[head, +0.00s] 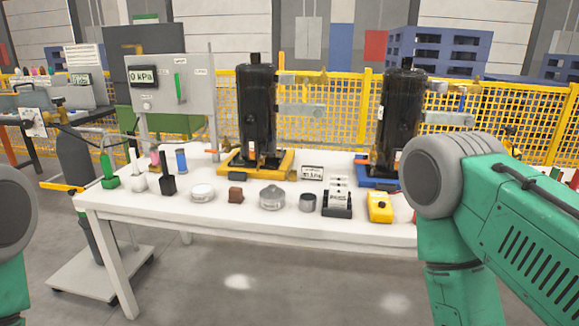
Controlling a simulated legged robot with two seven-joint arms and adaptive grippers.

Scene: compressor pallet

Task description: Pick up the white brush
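A white brush (134,160) stands upright in a small white base at the left end of the white table (150,203). A green brush (107,164) in a green base stands to its left. A dark holder (168,185) and a blue-topped cylinder (181,160) stand to its right. Parts of my two green arms show at the left and right edges. Neither gripper is in view, so their positions relative to the white brush cannot be seen.
Two black compressors (257,115) (398,118) stand at the table's back on yellow and blue bases. A gauge panel (172,92) rises behind the brushes. The floor before the table is clear.

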